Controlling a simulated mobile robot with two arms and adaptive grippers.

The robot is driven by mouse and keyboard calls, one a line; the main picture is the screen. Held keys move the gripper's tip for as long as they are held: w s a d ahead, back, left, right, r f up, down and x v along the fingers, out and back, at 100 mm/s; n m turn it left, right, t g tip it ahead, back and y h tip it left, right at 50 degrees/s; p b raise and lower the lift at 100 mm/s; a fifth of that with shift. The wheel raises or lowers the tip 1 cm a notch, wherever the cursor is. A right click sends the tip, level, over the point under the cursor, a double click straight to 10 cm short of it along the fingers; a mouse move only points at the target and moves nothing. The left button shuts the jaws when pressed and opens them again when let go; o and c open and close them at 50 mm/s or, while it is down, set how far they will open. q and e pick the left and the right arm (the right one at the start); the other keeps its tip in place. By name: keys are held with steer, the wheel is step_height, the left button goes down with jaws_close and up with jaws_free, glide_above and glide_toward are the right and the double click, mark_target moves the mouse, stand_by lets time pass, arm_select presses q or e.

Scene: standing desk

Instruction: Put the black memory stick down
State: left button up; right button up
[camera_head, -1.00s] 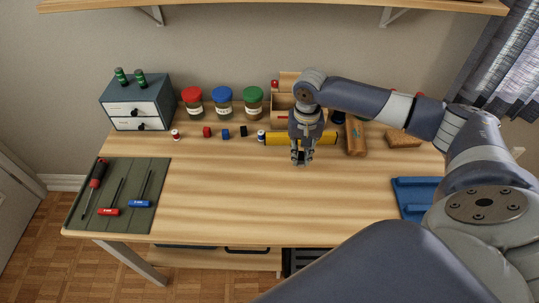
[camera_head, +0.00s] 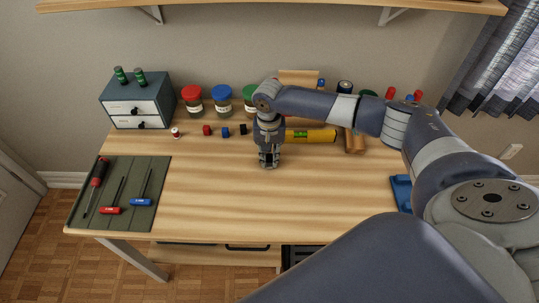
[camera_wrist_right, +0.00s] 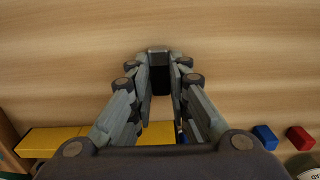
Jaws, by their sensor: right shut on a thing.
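My right gripper (camera_head: 268,163) points down over the bare middle of the desk, in front of the yellow spirit level. It is shut on a small dark thing, which I take for the black memory stick (camera_wrist_right: 158,73); in the right wrist view it shows between the fingertips, with a grey end. I cannot tell whether it touches the wood. My left gripper is not in view.
Behind the gripper stand a yellow level (camera_head: 312,136), a small black block (camera_head: 243,130), a blue block (camera_head: 226,132), a red block (camera_head: 207,131) and jars. A green mat (camera_head: 113,215) with tools lies left. The desk's front middle (camera_head: 220,205) is clear.

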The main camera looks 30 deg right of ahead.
steer(key=shift+f, duration=0.1)
steer(key=o, duration=0.7)
